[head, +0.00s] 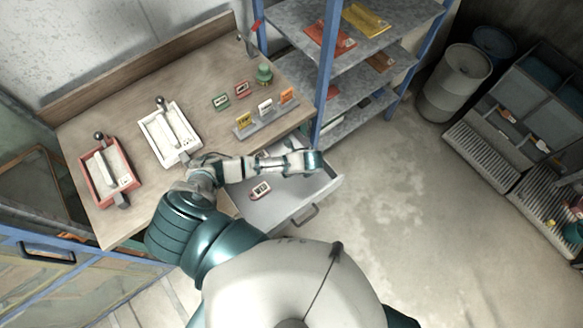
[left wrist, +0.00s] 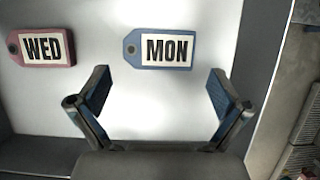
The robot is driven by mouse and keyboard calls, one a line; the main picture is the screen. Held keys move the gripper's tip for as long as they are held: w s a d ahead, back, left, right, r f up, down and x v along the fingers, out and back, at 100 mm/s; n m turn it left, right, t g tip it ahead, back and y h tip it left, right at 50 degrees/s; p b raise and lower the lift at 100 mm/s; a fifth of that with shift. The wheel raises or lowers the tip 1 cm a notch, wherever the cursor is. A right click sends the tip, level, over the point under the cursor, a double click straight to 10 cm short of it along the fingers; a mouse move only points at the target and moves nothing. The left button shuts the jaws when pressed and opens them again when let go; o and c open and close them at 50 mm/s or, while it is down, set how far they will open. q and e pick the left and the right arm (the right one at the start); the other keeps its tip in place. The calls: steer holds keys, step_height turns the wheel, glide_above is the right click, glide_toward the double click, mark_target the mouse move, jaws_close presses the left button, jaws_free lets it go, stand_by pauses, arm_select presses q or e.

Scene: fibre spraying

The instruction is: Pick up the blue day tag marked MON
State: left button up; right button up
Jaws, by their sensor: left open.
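The blue tag marked MON (left wrist: 161,48) lies flat on the light drawer floor in the left wrist view, just beyond and between my fingertips. My left gripper (left wrist: 158,85) is open and empty, with its two fingers spread apart and not touching the tag. A pink-red tag marked WED (left wrist: 42,47) lies to its left; it also shows in the head view (head: 260,190). In the head view my left arm reaches over the open drawer (head: 287,203), and I cannot make out the MON tag there. My right gripper is not in view.
The wooden table (head: 150,90) holds a red tray (head: 128,180), a white tray (head: 187,153), a green tag (head: 220,102), a red tag (head: 242,88) and a tag rack (head: 267,122). A blue-posted shelf (head: 290,22) stands behind the drawer. Open floor lies right.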

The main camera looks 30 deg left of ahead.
arm_select(q)
steer(key=x, duration=0.4)
steer(key=shift+f, duration=0.1)
steer(key=shift+s+a, duration=0.1)
steer(key=c, duration=0.6)
step_height(320, 180, up, 4)
steer(key=shift+r, duration=0.1)
jaws_close()
step_height(320, 180, up, 6)
steer(key=shift+f, duration=0.1)
